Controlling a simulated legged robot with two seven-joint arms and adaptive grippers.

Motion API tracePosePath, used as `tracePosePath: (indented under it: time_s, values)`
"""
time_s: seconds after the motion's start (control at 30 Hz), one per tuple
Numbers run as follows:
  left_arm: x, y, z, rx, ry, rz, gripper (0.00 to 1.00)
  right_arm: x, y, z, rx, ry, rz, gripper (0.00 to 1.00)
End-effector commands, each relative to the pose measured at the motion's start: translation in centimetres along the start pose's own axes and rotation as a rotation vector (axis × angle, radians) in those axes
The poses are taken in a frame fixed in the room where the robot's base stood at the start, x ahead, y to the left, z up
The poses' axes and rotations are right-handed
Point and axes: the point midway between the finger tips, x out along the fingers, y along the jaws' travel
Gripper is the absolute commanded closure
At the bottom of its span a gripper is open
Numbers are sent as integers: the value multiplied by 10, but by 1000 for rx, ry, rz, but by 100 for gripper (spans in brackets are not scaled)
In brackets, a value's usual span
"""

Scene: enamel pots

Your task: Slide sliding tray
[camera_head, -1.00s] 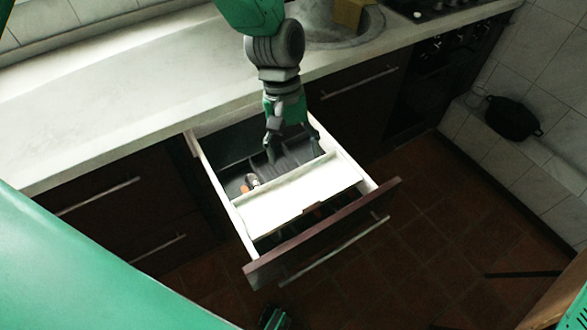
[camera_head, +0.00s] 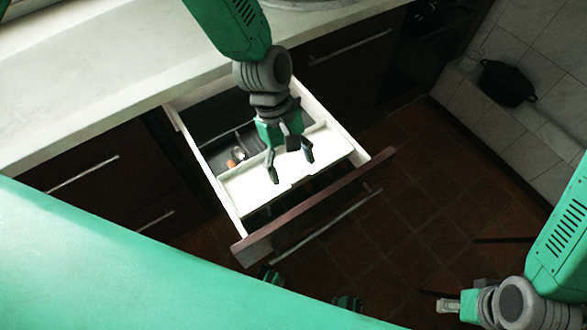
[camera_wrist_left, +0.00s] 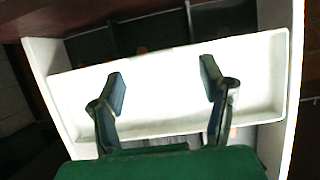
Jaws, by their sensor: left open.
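The white sliding tray (camera_head: 240,198) lies across the front part of an open drawer (camera_head: 228,215), below the drawer's rim. In the left wrist view the tray (camera_wrist_left: 165,85) spans most of the width between the drawer's white side walls. My left gripper (camera_head: 290,168) is open and points down over the tray, with nothing between its fingers. In the left wrist view the two fingers (camera_wrist_left: 165,85) stand wide apart in front of the tray; I cannot tell whether they touch it. My right gripper (camera_head: 447,304) is low at the right, partly seen, away from the drawer.
The drawer's dark front (camera_head: 310,207) has a bar handle. Dark compartments with small orange and white items (camera_head: 237,157) lie behind the tray. A pale countertop (camera_head: 80,110) is behind and left. A black pot (camera_head: 507,83) stands on a tiled ledge at right.

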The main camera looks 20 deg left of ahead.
Motion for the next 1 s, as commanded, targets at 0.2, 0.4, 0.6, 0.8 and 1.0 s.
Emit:
tracePosePath:
  time_s: [0.2, 0.4, 0.6, 0.8, 1.0]
  values:
    - [19, 2, 3, 2, 4, -2, 36, 2, 1, 0, 1, 0, 1, 60]
    - [20, 0, -1, 2, 0, 2, 36, 2, 1, 0, 2, 0, 1, 60]
    - [19, -2, -3, 3, -4, 4, 71, 2, 0, 0, 1, 0, 1, 60]
    - [20, -1, 1, 2, -1, -3, 100, 1, 0, 0, 1, 0, 0, 60]
    - [28, -1, 25, 5, -1, -9, 100, -10, 1, -1, 1, 0, 1, 60]
